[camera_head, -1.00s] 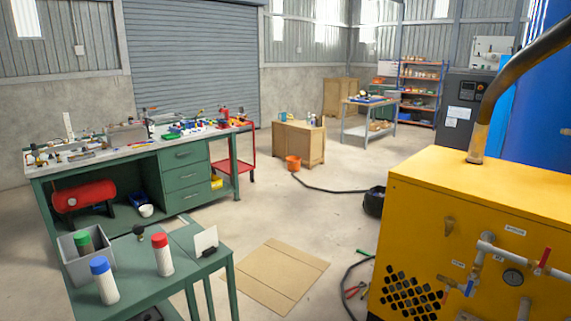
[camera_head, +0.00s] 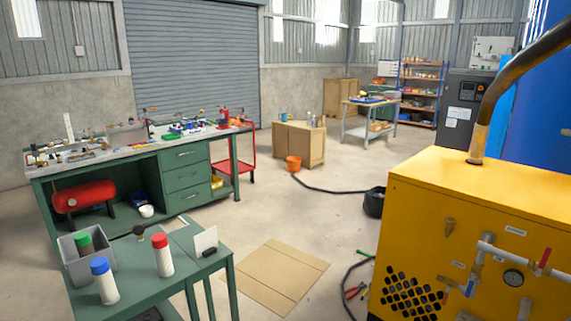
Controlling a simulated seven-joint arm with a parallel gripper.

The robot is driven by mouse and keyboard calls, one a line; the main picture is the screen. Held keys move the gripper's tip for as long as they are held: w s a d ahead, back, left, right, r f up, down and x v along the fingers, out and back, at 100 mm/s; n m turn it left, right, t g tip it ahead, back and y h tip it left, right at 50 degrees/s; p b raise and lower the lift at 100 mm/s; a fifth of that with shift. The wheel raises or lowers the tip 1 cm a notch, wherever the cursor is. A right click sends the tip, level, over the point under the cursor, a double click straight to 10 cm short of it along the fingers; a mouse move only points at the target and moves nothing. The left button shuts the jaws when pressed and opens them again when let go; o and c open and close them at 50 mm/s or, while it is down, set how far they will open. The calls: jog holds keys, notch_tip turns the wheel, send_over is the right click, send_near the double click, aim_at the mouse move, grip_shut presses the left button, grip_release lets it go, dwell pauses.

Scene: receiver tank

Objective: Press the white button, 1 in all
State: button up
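I cannot make out a white button in this head view. The yellow machine (camera_head: 474,225) stands at the near right, with a round gauge (camera_head: 513,278), a red valve lever (camera_head: 543,262), a blue valve lever (camera_head: 470,288) and small white labels on its front. A dark grey cabinet (camera_head: 466,108) with a small control panel (camera_head: 472,90) stands behind it; any buttons there are too small to tell. My gripper is not in view.
A green table (camera_head: 187,262) at the near left holds a red-capped bottle (camera_head: 163,256), a blue-capped bottle (camera_head: 104,282) and a grey bin (camera_head: 97,257). Cardboard (camera_head: 268,277) lies on the floor. A black hose (camera_head: 335,190) crosses the floor, which is otherwise mostly clear.

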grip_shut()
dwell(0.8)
